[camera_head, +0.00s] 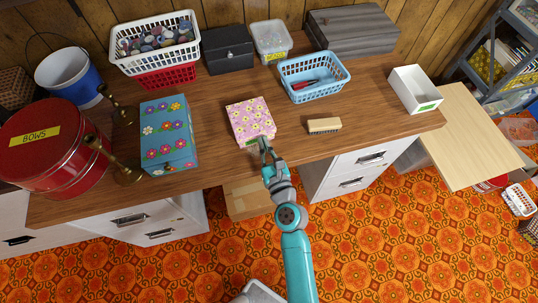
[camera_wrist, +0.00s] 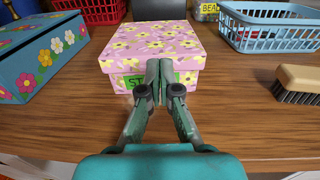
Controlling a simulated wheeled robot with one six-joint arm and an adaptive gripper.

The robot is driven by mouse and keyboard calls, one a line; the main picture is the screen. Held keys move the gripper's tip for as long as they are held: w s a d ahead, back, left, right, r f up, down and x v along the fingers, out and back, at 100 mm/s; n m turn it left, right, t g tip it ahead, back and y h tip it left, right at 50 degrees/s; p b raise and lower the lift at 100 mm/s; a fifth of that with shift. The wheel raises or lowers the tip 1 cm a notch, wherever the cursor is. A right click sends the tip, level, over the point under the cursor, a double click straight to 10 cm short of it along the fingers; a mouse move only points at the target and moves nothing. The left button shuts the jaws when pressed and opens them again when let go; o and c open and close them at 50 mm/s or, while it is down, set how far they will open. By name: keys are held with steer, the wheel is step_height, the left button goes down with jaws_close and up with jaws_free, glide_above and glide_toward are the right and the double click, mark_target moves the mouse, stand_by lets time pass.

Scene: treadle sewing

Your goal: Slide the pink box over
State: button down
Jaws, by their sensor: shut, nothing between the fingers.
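The pink box (camera_head: 251,121) with yellow and white flowers sits on the wooden desk, near its front edge, in the head view. In the wrist view the pink box (camera_wrist: 150,45) is straight ahead, with a green label on its front face partly hidden by my fingers. My gripper (camera_head: 265,145) is shut and empty. Its fingertips (camera_wrist: 159,75) are at the front face of the box, right of its middle. I cannot tell whether they touch it.
A blue flowered box (camera_head: 168,133) stands left of the pink box. A brush (camera_head: 324,125) lies to its right. A blue basket (camera_head: 312,77) stands behind right, and a black box (camera_head: 227,48) behind. Bare desk lies between the pink box and these things.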

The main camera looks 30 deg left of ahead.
steer(key=shift+w+a, duration=0.3)
steer(key=shift+a, duration=0.1)
